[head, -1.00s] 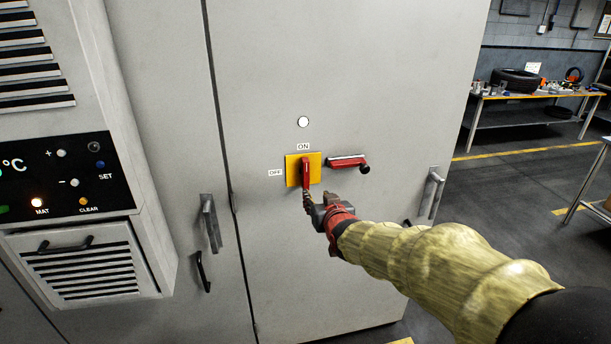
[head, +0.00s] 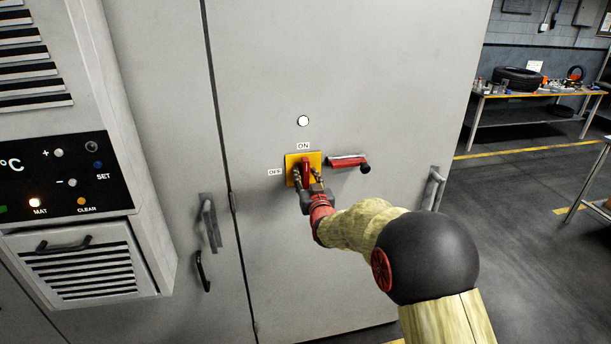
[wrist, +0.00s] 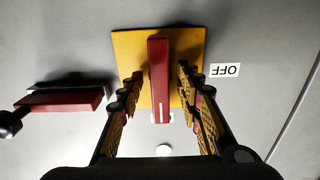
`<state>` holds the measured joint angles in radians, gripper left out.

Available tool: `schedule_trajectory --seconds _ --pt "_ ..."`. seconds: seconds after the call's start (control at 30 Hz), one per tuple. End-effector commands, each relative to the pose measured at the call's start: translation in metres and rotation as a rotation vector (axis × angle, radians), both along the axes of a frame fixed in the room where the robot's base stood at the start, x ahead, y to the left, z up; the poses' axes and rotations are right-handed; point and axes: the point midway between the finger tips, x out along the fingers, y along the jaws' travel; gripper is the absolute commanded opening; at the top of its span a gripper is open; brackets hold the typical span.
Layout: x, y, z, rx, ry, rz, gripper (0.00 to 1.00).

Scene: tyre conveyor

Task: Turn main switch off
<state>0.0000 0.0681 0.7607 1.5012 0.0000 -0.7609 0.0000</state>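The main switch is a red handle (head: 306,171) on a yellow square plate (head: 290,161) on the grey cabinet door. The handle stands upright, in line with the ON label (head: 303,146) above it; the OFF label (head: 275,172) is to the left. My gripper (head: 308,179) is at the plate, with one finger on each side of the handle. In the wrist view, the red handle (wrist: 158,70) lies between the two open fingers of my gripper (wrist: 156,82), with gaps visible on both sides.
A red lever with a black knob (head: 347,161) sticks out just right of the switch. A white round button (head: 303,121) is above. Door handles (head: 210,223) and a control panel (head: 65,178) are to the left. A workbench (head: 540,93) stands far right.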

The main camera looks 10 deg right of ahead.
Motion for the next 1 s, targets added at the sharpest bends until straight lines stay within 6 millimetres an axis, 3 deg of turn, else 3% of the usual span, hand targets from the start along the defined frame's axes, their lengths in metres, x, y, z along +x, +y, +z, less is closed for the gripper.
schedule_trajectory --seconds 0.4,1.0 --pt "0.0090 0.0000 -0.0007 0.000 0.002 0.000 0.35" --pt "0.0087 0.0001 -0.0006 0.000 0.002 0.000 0.01"
